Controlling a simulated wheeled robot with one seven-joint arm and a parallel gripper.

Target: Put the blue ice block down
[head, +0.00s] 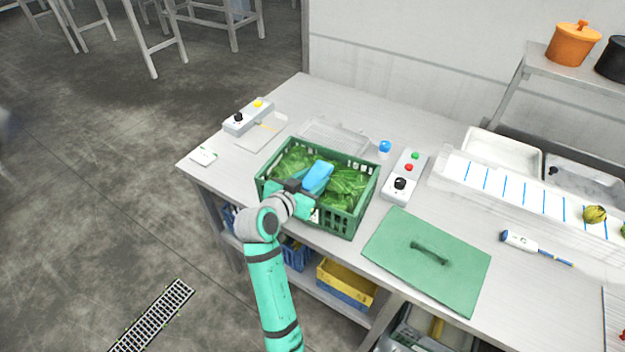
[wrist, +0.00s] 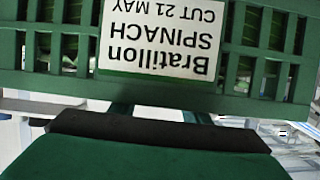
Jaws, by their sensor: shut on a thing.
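The blue ice block (head: 318,176) shows in the head view, over the green leaves (head: 350,186) inside the green crate (head: 348,222). My gripper (head: 304,187) is shut on it, reaching over the crate's near wall. I cannot tell whether the block touches the leaves. In the wrist view the crate wall (wrist: 248,104) fills the top, with a white label (wrist: 158,38) reading "Bratillon SPINACH CUT 21 MAY" upside down. The block itself is not visible in the wrist view.
A control box with buttons (head: 405,178) stands right of the crate, and a green lid or board (head: 405,270) lies in front of it. Another control box (head: 246,117) is behind left. A clear tray (head: 335,136) and a blue-capped item (head: 385,147) stand behind the crate.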

